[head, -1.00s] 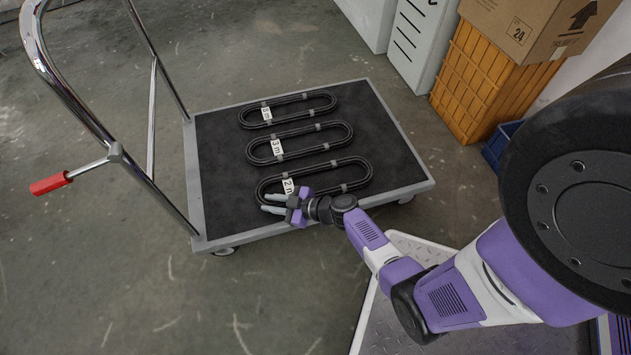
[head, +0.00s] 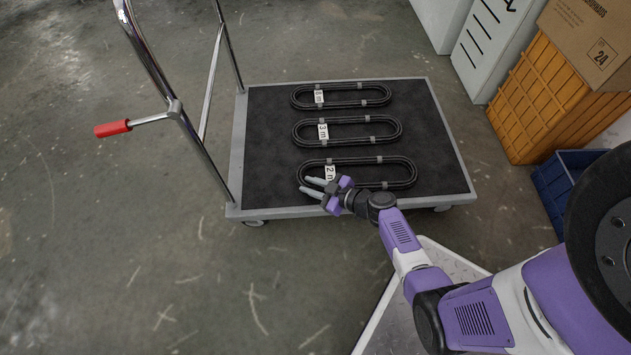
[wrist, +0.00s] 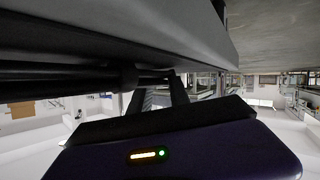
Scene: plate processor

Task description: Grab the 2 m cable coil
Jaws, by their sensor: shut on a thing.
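The 2 m cable coil (head: 414,171) is a black oval loop with grey ties and a white "2 m" label (head: 330,172). It lies nearest me on the dark deck of the cart (head: 262,150). My gripper (head: 312,187) is at the coil's near left part, by the label, with its fingers pointing left. It is shut on the coil's cable. In the wrist view, dark cable strands (wrist: 60,76) run in from the left to the fingers (wrist: 158,95). The exact grip is partly hidden there.
The 3 m coil (head: 400,130) and another labelled coil (head: 388,93) lie behind on the same deck. The cart's chrome handle (head: 152,68) with a red grip (head: 112,129) rises at left. Orange crates (head: 540,100) and a blue bin (head: 556,180) stand right.

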